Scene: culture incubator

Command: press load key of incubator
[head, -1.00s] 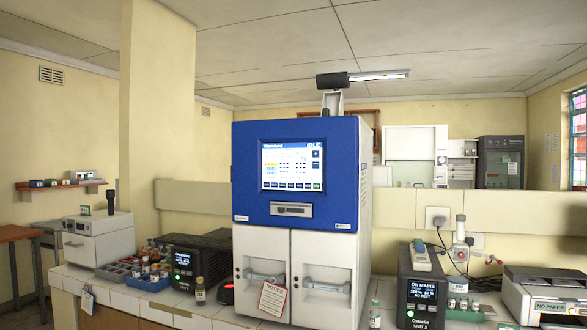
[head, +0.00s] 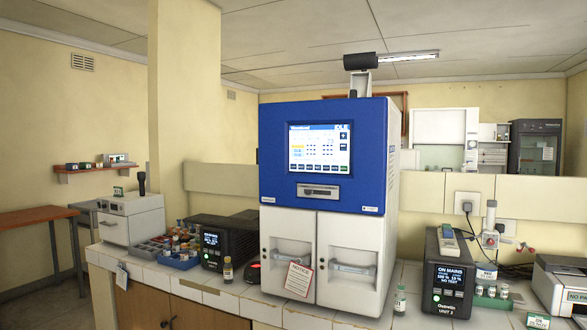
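The incubator (head: 375,200) is a tall cabinet with a blue upper part and two white lower doors, standing on the tiled counter. Its lit screen (head: 319,148) is on the blue front, with a row of small keys along the bottom edge, one of them green (head: 341,168), and a few keys at the right side. The key labels are too small to read. A slot with a grey handle (head: 318,191) is below the screen. Neither of my grippers is in the head view.
The white tiled counter (head: 240,301) carries a black unit (head: 211,250) and vial trays (head: 160,254) at left. Another black unit (head: 447,275) and a printer (head: 562,284) stand at right. A notice tag (head: 299,279) hangs on the doors.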

